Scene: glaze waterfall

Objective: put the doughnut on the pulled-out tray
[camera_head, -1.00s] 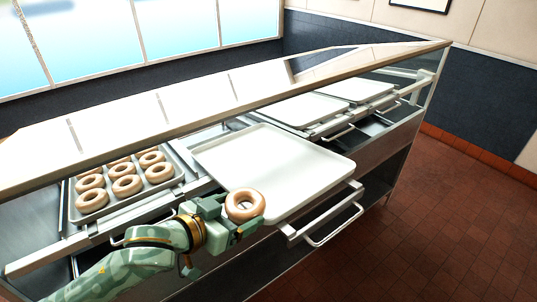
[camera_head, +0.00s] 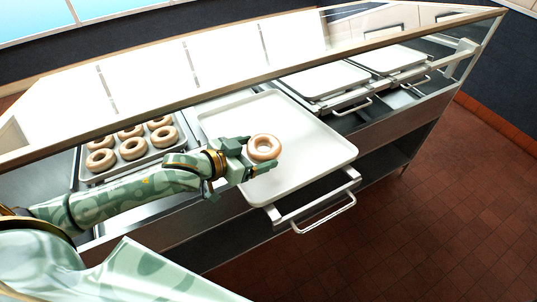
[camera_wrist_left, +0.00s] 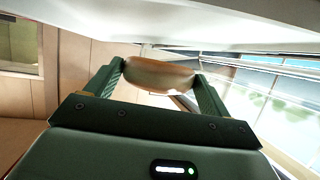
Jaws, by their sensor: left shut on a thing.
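The doughnut (camera_head: 264,147) is a pale brown ring in my left gripper (camera_head: 258,155). My left gripper is shut on it, with a finger on each side, and in the head view it appears over the pulled-out tray (camera_head: 315,160). The tray is white, flat and otherwise bare. I cannot tell how high the doughnut is above it. In the left wrist view the doughnut (camera_wrist_left: 160,75) is seen edge-on between the two green fingers, with a pale surface across the top. My right gripper is not in view.
A tray of several doughnuts (camera_head: 131,146) stands to the left inside the case. Two empty white trays (camera_head: 325,80) lie at the back right. A slanted glass top with a brown front rail (camera_head: 215,98) runs above. A metal handle (camera_head: 325,213) juts out in front.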

